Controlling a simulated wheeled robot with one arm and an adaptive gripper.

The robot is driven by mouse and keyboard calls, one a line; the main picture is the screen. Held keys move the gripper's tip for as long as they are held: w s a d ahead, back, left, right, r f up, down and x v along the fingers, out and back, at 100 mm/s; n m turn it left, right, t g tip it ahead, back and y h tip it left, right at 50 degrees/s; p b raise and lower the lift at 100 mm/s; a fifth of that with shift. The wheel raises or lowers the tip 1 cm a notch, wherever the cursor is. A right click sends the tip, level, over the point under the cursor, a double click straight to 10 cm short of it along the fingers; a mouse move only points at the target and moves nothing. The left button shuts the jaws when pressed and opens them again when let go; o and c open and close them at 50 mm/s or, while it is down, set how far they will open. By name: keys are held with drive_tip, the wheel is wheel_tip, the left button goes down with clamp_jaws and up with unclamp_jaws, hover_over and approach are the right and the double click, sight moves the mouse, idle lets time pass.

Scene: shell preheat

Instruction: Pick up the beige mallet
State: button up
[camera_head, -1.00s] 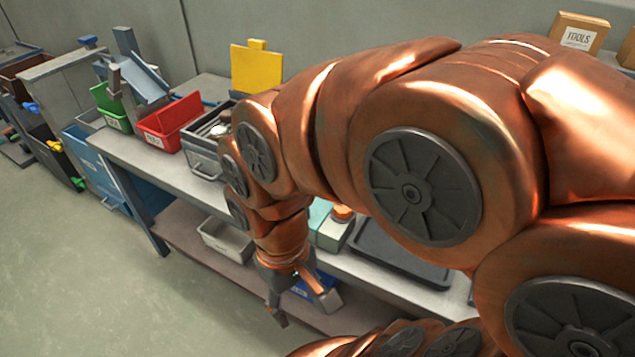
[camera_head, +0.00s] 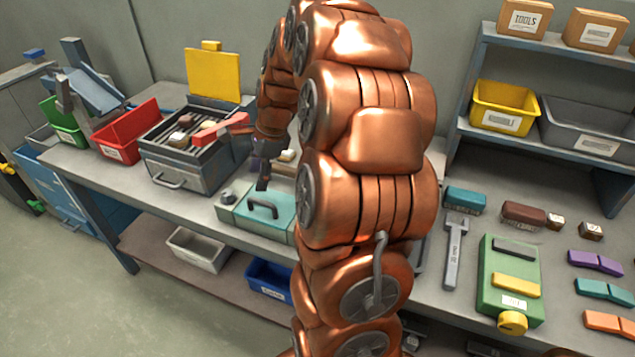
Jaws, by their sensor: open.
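I cannot make out the beige mallet for certain. A small pale beige piece (camera_head: 287,155) shows on the bench just right of my gripper, partly hidden by my arm; I cannot tell whether it is the mallet. Small brown and beige pieces (camera_head: 184,121) lie in the open grey box (camera_head: 185,172), too small to name surely. My gripper (camera_head: 250,163) is open and looks empty. It is above the bench, between the grey box and my arm, over the back of a teal case (camera_head: 282,208) with a dark handle.
A red bin (camera_head: 128,135) and a green bin (camera_head: 64,120) stand left of the box, a yellow panel (camera_head: 213,75) behind it. Right of my arm lie a grey wrench (camera_head: 455,250), a green device (camera_head: 508,280) and several coloured blocks. A shelf with a yellow bin (camera_head: 503,105) stands behind.

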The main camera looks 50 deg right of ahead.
sight(295, 170)
drive_tip(key=d+f+m, duration=0.1)
drive_tip(key=d+m, duration=0.2)
drive_tip(key=d, duration=0.2)
drive_tip(key=d+f+m+t, duration=0.1)
drive_tip(key=d+f+m, duration=0.1)
drive_tip(key=d, duration=0.3)
drive_tip(key=d+f+m+h, duration=0.1)
drive_tip(key=d+m, duration=0.2)
drive_tip(key=d, duration=0.3)
drive_tip(key=shift+w+f+m, duration=0.2)
drive_tip(key=shift+f+m, duration=0.15)
drive_tip(key=shift+m, duration=0.05)
drive_tip(key=shift+w+p+x, duration=0.2)
drive_tip(key=shift+p+x, duration=0.25)
drive_tip(key=shift+x, duration=1.45)
drive_tip(key=shift+w+p+x, duration=0.15)
drive_tip(key=shift+p+x, duration=0.25)
drive_tip(key=shift+x, duration=1.55)
drive_tip(key=shift+d+r, duration=0.15)
clamp_jaws()
